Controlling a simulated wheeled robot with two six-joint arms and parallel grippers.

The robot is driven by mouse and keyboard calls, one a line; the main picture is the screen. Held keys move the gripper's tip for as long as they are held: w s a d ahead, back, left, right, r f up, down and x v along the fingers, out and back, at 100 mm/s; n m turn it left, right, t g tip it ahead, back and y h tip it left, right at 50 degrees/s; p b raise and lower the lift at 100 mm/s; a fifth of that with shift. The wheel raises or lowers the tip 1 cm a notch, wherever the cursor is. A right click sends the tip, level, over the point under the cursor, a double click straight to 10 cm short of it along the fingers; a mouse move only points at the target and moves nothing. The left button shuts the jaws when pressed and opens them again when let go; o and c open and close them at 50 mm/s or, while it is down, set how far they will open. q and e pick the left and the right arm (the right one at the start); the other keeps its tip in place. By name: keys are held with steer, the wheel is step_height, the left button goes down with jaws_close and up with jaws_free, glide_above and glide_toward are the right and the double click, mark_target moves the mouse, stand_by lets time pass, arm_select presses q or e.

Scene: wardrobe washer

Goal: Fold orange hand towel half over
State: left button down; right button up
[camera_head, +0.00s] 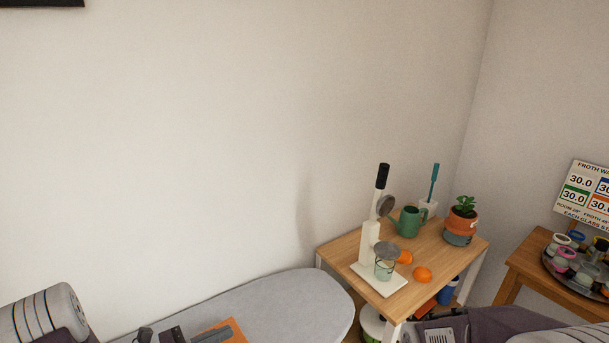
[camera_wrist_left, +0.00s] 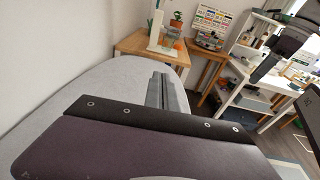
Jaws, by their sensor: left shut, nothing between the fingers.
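The orange hand towel (camera_head: 238,334) lies on the grey ironing board (camera_head: 285,299) at the bottom edge of the head view. Only a small part of it shows; the rest is cut off or behind my gripper. My left gripper (camera_head: 213,334) is over the towel, shut and empty. Whether it touches the cloth I cannot tell. In the left wrist view its grey fingers (camera_wrist_left: 168,90) are together above the board, and the towel is not visible there. A dark part of my right arm shows at the upper right of that view, its jaws unclear.
Another wooden table (camera_head: 537,264) with jars stands at the right. Bare board lies around the towel.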

arm_select(q)
steer(key=r+p+v, duration=0.1)
steer(key=p+v, duration=0.1)
steer(key=v, duration=0.4)
steer(key=shift+r, duration=0.15)
steer(key=b+v, duration=0.1)
steer(key=v, duration=0.8)
